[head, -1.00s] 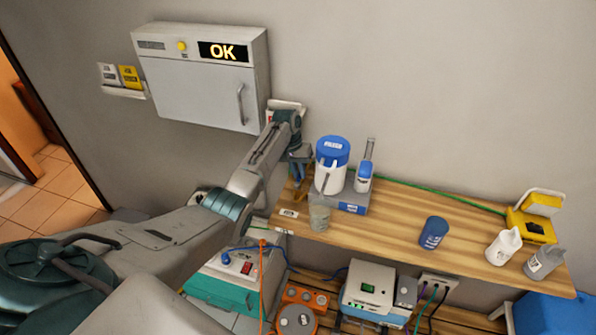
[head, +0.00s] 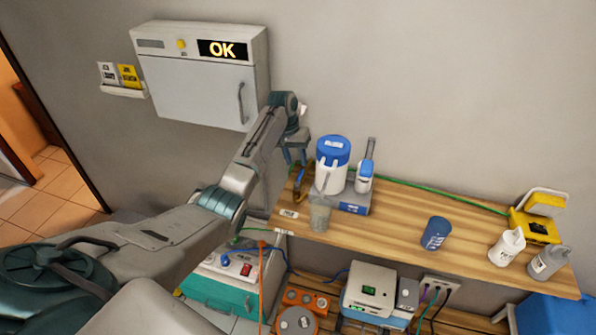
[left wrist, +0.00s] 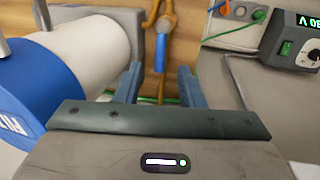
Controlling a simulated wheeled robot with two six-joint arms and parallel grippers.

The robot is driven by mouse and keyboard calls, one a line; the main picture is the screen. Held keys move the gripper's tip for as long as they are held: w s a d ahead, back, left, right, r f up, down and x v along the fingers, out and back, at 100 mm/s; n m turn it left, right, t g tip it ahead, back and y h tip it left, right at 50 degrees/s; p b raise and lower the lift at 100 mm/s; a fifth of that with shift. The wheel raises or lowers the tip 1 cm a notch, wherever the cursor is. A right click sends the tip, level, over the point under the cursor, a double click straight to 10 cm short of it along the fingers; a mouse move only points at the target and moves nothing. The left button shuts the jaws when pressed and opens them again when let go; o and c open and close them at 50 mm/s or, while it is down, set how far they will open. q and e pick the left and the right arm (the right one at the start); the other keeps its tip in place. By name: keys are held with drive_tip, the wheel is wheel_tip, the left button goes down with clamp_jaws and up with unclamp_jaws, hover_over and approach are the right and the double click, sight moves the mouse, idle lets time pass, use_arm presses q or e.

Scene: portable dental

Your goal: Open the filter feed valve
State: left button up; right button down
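The filter (head: 331,178) is a white canister with a blue lid, standing at the left end of the wooden shelf. Its lid also fills the left side of the left wrist view (left wrist: 38,105). The filter feed valve (head: 299,178) is a small brass fitting left of the canister. In the left wrist view its blue handle (left wrist: 166,38) runs up and down the picture, beyond the fingertips and between their lines. My left gripper (head: 294,156) is open and empty, just above and apart from the valve; both fingers (left wrist: 159,80) show in the wrist view. My right gripper is out of view.
A clear cup (head: 319,217) is in front. A wall cabinet showing OK (head: 195,85) hangs behind my arm. A blue cup (head: 435,233) and bottles (head: 507,247) stand further right, with bare shelf between.

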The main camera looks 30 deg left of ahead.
use_arm(q)
drive_tip(key=shift+s+a+r+b, duration=0.15)
drive_tip(key=shift+r+b, duration=0.1)
drive_tip(key=shift+r, duration=0.65)
drive_tip(key=shift+w+a+r+b, duration=0.1)
drive_tip(key=shift+a+r+b, duration=0.15)
drive_tip(key=shift+r, duration=0.7)
drive_tip(key=shift+s+a+r+b, duration=0.1)
drive_tip(key=shift+r+b, duration=0.15)
drive_tip(key=shift+r, duration=0.65)
